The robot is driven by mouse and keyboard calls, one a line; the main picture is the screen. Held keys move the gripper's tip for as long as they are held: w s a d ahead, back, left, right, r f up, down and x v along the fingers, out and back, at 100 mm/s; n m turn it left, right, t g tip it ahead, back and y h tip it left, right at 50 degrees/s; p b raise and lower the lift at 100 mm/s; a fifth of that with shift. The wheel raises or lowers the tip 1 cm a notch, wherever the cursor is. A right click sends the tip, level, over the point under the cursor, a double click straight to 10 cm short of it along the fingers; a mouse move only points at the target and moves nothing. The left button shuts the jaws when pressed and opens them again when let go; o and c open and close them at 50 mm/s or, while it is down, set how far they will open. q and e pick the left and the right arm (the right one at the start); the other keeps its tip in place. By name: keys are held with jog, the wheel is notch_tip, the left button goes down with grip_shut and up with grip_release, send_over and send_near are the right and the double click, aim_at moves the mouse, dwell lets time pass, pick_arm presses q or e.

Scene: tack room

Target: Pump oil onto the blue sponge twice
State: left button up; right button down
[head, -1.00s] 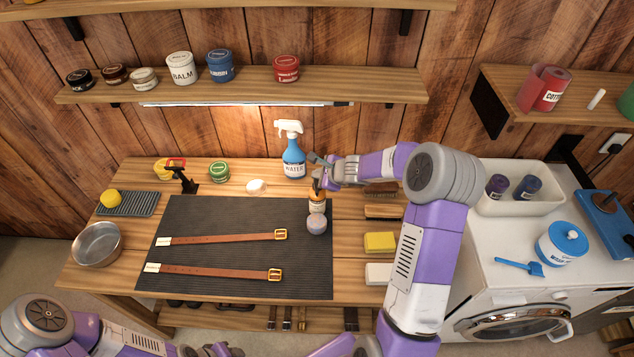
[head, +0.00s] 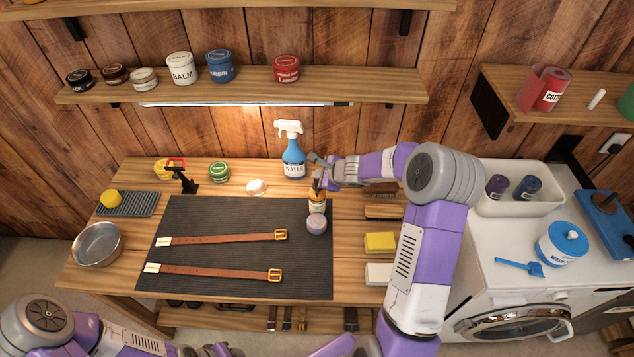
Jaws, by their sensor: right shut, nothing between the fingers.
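A small amber pump bottle (head: 317,206) with a pale label stands at the right edge of the dark mat. A round, pale blue-grey sponge (head: 316,225) lies just in front of it on the mat. My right gripper (head: 318,178) is shut and empty, with its fingers at the top of the bottle. The fingers partly hide the pump head, and I cannot tell whether they touch it. My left gripper (head: 208,351) is low at the bottom edge, away from the bench top and partly cut off; its jaws are unclear.
A blue water spray bottle (head: 293,158) stands behind and left of my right gripper. Two brown belts (head: 225,239) lie on the dark mat (head: 210,215). A yellow sponge (head: 380,242), a white block (head: 378,273) and brushes lie to the right. A metal bowl (head: 97,244) is at left.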

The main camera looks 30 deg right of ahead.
jog(key=shift+f, duration=0.2)
dwell(0.3)
jog(key=shift+f+b, duration=0.4)
jog(key=shift+b, duration=0.2)
jog(key=shift+s, duration=0.1)
jog(key=shift+r+p, duration=0.35)
jog(key=shift+r, duration=0.15)
notch_tip(320, 180, up, 6)
jog(key=p, duration=0.5)
